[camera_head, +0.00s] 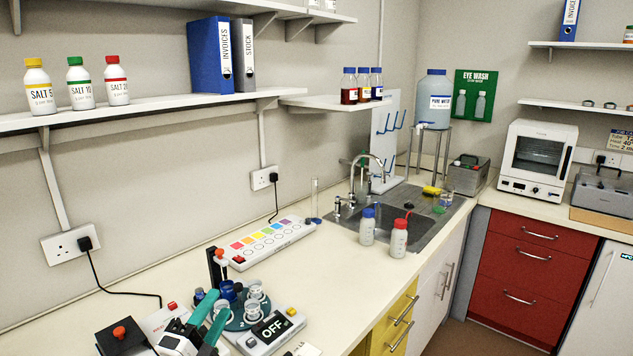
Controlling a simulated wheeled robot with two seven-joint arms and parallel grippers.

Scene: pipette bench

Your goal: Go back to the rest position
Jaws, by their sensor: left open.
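My left gripper (220,303) is at the bottom of the head view, with its two teal fingers apart and nothing between them. Its fingertips are by the round dark-teal holder (237,323) of a small bench device, beside the blue-capped piece (228,290) and the clear cups (254,291). I cannot tell whether the fingers touch any of these. The device's display (272,328) reads OFF. My right gripper is not in view.
A white strip with coloured squares (266,242) lies behind the device. A blue-capped bottle (367,228) and a red-capped bottle (399,238) stand by the sink (400,222). A black box with a red knob (122,337) is at left.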

